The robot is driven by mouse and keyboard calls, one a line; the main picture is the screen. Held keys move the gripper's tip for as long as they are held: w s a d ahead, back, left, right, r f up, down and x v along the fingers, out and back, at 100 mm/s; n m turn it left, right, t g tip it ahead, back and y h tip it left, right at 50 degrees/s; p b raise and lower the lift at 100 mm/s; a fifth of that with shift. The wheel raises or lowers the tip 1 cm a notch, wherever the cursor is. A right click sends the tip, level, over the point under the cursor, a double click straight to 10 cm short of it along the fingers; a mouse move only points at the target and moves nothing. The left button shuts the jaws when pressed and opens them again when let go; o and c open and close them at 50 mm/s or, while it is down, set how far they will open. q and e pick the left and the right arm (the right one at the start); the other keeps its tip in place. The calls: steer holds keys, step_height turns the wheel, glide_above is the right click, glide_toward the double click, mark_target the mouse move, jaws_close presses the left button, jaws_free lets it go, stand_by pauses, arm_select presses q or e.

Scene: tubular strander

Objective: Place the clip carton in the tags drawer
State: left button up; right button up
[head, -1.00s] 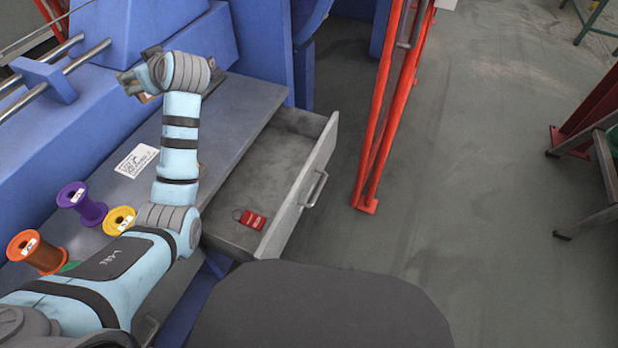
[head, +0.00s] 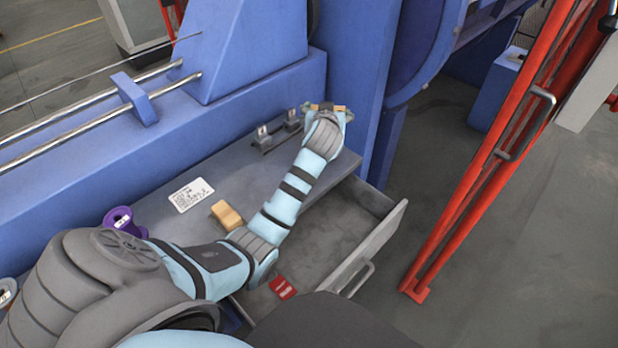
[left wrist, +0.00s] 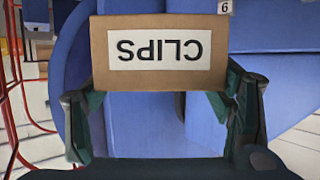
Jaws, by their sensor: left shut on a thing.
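The clip carton (left wrist: 160,52) is a brown box with a white CLIPS label, upside down in the left wrist view. My left gripper (left wrist: 162,108) is shut on it, one finger at each side. In the head view my left gripper (head: 328,110) is over the far right end of the bench, beyond the drawer, and mostly hides the carton. The open drawer (head: 380,238) is grey, with a handle on its front, below the bench. A red tag (head: 282,288) lies inside it; my arm covers part of the drawer. My right gripper is not in view.
On the grey bench (head: 330,205) are a white label card (head: 191,195), a tan block (head: 227,215) and a purple spool (head: 122,222). Small metal fittings (head: 277,134) stand at its back. A red frame (head: 490,160) stands right of the drawer, with clear floor between.

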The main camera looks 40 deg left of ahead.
arm_select(q)
steer(key=s+d+f+m+t+h+p, duration=0.2)
steer(key=d+f+m+h+p, duration=0.4)
steer(key=d, duration=0.5)
arm_select(e)
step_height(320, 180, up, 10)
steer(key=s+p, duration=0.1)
steer(key=p, duration=0.2)
arm_select(q)
steer(key=m+h+b, duration=0.2)
steer(key=h+b, duration=0.1)
steer(key=b, duration=1)
glide_above(344, 239)
step_height(344, 239, down, 20)
steer(key=shift+f, duration=0.15)
step_height(344, 239, down, 4)
steer(key=b, duration=0.3)
steer(key=shift+s+b, duration=0.1)
steer(key=shift+b, duration=0.25)
steer(key=shift+f, duration=0.2)
steer(key=shift+r, duration=0.25)
steer(key=shift+f, duration=0.1)
steer(key=o, duration=1)
steer(key=shift+o, duration=0.4)
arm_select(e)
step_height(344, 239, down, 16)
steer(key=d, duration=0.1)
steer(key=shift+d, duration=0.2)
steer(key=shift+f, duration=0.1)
